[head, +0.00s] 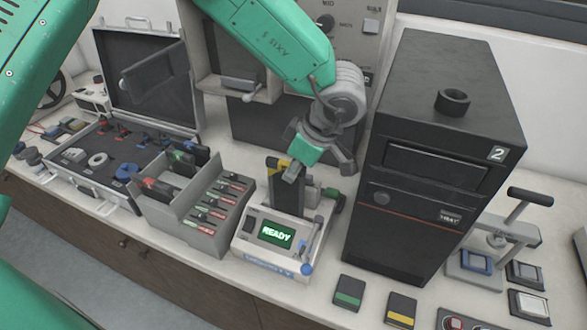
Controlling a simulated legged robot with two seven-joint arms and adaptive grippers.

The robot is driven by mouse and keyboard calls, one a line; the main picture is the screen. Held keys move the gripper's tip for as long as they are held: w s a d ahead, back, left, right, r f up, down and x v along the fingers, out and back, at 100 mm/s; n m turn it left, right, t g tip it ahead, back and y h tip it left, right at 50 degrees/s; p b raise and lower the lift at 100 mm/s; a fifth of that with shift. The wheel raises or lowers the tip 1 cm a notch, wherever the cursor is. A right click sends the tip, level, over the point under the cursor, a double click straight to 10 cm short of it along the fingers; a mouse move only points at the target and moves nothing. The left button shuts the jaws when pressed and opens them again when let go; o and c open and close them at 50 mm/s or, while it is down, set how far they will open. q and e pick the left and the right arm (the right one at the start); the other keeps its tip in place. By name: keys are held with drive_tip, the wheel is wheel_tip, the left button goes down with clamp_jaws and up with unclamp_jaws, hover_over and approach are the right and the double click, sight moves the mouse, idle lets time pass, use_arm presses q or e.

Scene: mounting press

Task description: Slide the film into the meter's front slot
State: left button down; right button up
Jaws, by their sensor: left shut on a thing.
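The meter (247,251) is a pale box with a lit green READY display and a blue-knobbed lever at its right side. A dark upright piece with a yellow band, which looks like the film (278,185), stands over the back of the meter. My left gripper (319,172) is above the meter, its near finger by the top of this piece. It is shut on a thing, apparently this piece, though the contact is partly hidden. I cannot make out the front slot or tell whether the film is in it. My right gripper is not in view.
A grey rack (196,213) with several slides stands left of the meter, an open case (92,190) beyond it. A tall black cabinet (410,235) marked 2 stands close on the right. Green-striped (348,293) and yellow-striped (400,309) dark blocks lie at front right, near a hand press (478,262).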

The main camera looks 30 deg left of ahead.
sight(289, 189)
use_arm(q)
drive_tip(key=shift+f, duration=0.15)
drive_tip(key=shift+f, duration=1.55)
drive_tip(key=c, duration=1.6)
unclamp_jaws()
